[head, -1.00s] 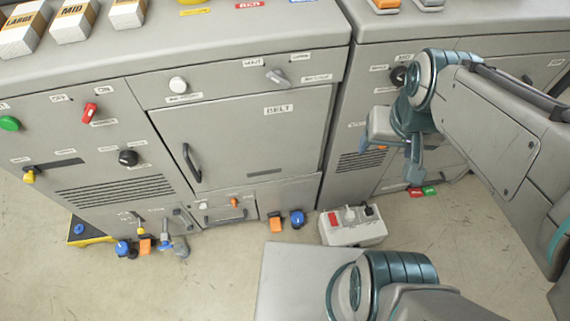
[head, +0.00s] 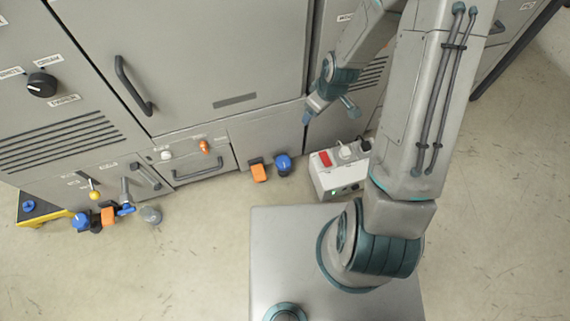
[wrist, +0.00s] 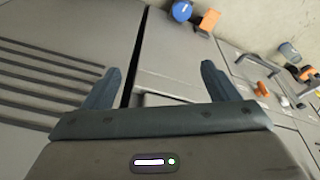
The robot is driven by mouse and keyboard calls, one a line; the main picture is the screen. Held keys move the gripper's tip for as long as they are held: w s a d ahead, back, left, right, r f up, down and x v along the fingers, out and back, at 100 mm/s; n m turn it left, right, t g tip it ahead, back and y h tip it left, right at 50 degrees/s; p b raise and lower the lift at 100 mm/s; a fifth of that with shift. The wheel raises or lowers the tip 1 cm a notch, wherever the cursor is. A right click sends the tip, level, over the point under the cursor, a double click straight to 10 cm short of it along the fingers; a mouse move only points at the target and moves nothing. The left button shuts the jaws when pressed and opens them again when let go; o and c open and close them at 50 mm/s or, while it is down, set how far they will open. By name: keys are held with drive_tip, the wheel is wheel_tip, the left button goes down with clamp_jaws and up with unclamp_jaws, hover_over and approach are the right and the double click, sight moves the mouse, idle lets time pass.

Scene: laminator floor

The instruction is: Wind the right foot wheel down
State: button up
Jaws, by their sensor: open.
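At the machine's base, the right foot pair shows as a blue round wheel (head: 283,164) beside an orange block (head: 258,171). I cannot tell exactly how they join. The wrist view also shows a blue round part (wrist: 182,11) and an orange part (wrist: 209,19) at its top, beyond the fingers. My gripper (head: 328,112) is open and empty, in front of the machine, above and to the right of the blue wheel and apart from it. In the wrist view my gripper (wrist: 160,69) shows both fingers spread with the grey front panel behind.
A power box (head: 340,168) with a red switch stands on the floor right of the wheel. A left foot pair (head: 81,221), a yellow lever (head: 94,194) and a blue-handled valve (head: 125,208) are at the lower left. A drawer handle (head: 203,171) juts out. Floor in front is clear.

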sight(284, 162)
drive_tip(key=a+f+n+b, duration=0.1)
drive_tip(key=a+f+b, duration=0.2)
drive_tip(key=f, duration=1)
drive_tip(key=w+a+f+y+b, duration=0.1)
drive_tip(key=a+f+b, duration=0.2)
drive_tip(key=f+b, duration=0.4)
drive_tip(key=w+a+f+n+y+b, duration=0.1)
drive_tip(key=a+f+b, duration=0.2)
drive_tip(key=f, duration=1.6)
drive_tip(key=shift+w+a+n+b, duration=0.1)
drive_tip(key=shift+a+n+b, duration=0.2)
drive_tip(key=shift+b, duration=1.15)
drive_tip(key=c, duration=1)
